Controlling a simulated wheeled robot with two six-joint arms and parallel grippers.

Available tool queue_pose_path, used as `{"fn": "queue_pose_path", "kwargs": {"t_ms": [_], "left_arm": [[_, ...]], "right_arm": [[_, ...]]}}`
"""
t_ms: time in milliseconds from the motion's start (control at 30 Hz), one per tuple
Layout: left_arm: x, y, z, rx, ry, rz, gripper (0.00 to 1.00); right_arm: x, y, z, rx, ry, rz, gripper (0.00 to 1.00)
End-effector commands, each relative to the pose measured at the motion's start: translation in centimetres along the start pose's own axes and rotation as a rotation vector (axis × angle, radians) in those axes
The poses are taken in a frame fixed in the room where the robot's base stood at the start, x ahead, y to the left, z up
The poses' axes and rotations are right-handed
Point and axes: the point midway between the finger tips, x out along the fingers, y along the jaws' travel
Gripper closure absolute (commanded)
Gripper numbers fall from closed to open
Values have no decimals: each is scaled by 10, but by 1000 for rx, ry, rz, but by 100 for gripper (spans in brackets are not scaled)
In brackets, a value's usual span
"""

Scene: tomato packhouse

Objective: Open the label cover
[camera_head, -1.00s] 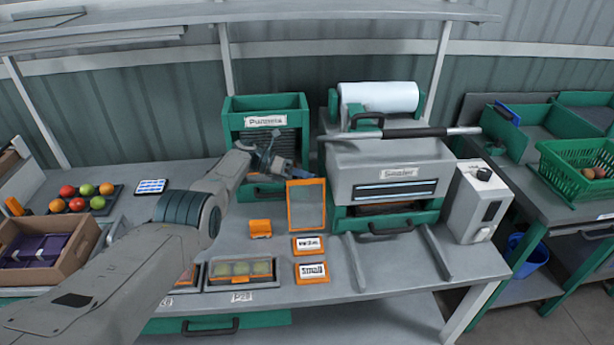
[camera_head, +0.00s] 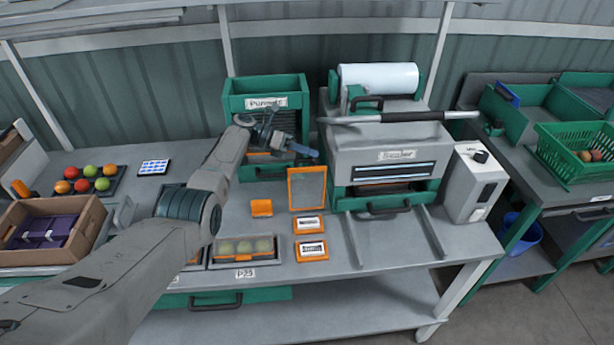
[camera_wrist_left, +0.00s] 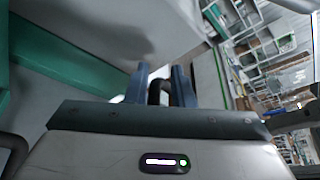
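My left gripper (camera_head: 305,152) is in front of the right side of the green punnet dispenser, its fingers pointing right toward the sealer (camera_head: 390,165). In the left wrist view its two blue fingers (camera_wrist_left: 160,88) are apart, with a dark curved bar (camera_wrist_left: 158,92) showing between them; I cannot tell whether they touch it. An upright orange-framed clear panel (camera_head: 307,188), which may be the label cover, stands on the bench just below the gripper in the head view. Two orange label blocks (camera_head: 309,225) (camera_head: 311,250) lie in front of it. My right gripper is not in view.
The punnet dispenser (camera_head: 265,88) stands behind the gripper. The sealer has a long lever (camera_head: 410,133) and a film roll (camera_head: 380,77) on top. A small orange holder (camera_head: 261,208) and a tray of green fruit (camera_head: 243,250) are nearby. A white box (camera_head: 474,185) stands right.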

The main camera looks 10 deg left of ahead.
Motion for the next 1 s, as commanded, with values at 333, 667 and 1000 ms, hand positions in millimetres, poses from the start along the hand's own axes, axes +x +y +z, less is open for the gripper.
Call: {"fn": "queue_pose_path", "kwargs": {"t_ms": [333,667,1000], "left_arm": [[3,-29,-18,4,-1,0,78],[8,-60,-42,5,0,0,78],[13,-99,-69,4,-1,0,78]], "right_arm": [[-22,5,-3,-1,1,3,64],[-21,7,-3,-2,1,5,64],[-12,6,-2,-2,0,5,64]]}}
